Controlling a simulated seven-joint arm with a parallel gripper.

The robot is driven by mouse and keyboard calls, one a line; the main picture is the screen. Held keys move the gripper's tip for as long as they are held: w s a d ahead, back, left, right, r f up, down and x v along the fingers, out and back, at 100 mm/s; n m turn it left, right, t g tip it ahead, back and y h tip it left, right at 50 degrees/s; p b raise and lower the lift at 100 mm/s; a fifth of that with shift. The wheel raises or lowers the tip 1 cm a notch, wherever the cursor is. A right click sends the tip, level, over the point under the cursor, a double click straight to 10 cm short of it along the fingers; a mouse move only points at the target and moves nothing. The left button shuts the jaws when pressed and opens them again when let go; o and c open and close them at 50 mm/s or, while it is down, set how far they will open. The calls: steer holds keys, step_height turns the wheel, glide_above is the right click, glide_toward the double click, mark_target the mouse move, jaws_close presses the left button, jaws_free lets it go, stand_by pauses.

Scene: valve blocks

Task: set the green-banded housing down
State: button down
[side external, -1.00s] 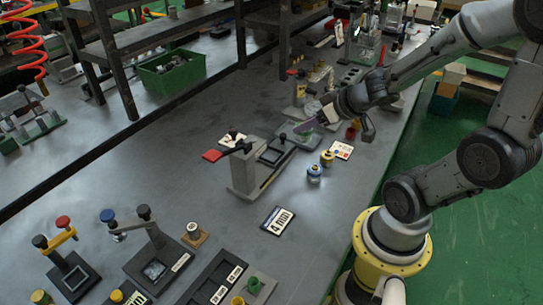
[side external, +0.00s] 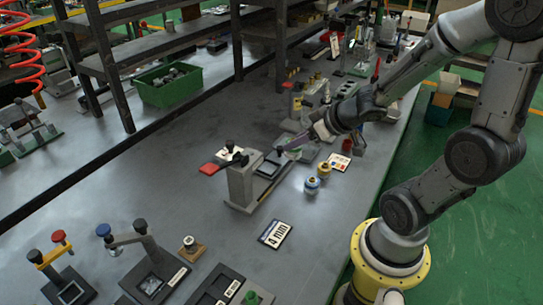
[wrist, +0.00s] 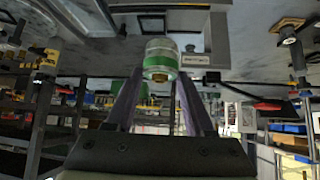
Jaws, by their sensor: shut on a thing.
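The green-banded housing (wrist: 161,62) is a clear and metal cylinder with a green band and a brass-coloured end. In the wrist view it sits between the two purple-grey fingers of my gripper (wrist: 158,92), which is shut on it. In the side view my gripper (side external: 296,143) is beside the grey lever fixture (side external: 241,188) with its red handle, near its dark square plate. The housing cannot be made out there, and I cannot tell whether it touches anything below.
A blue-banded housing (side external: 311,185) and a yellow one (side external: 324,170) stand close by on the grey table. A "4 mm" card (side external: 275,234) lies in front. More clamp fixtures (side external: 143,262) stand at front left, and a green bin (side external: 168,86) at the back. Bare table lies left of the lever fixture.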

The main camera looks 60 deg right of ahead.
steer(key=x, duration=0.4)
steer(key=d+x, duration=0.1)
steer(key=x, duration=0.3)
steer(key=d+r+x, duration=0.1)
steer(key=x, duration=0.3)
steer(key=shift+w+d+f, duration=0.1)
steer(key=shift+w+d, duration=0.05)
steer(key=shift+w, duration=0.2)
steer(key=shift+w+f, duration=0.15)
steer(key=shift+f, duration=0.15)
steer(key=shift+w+f, duration=0.15)
steer(key=shift+f, duration=1.4)
steer(key=shift+f, duration=0.2)
steer(key=shift+c, duration=1.4)
jaws_free()
steer(key=shift+r, duration=0.1)
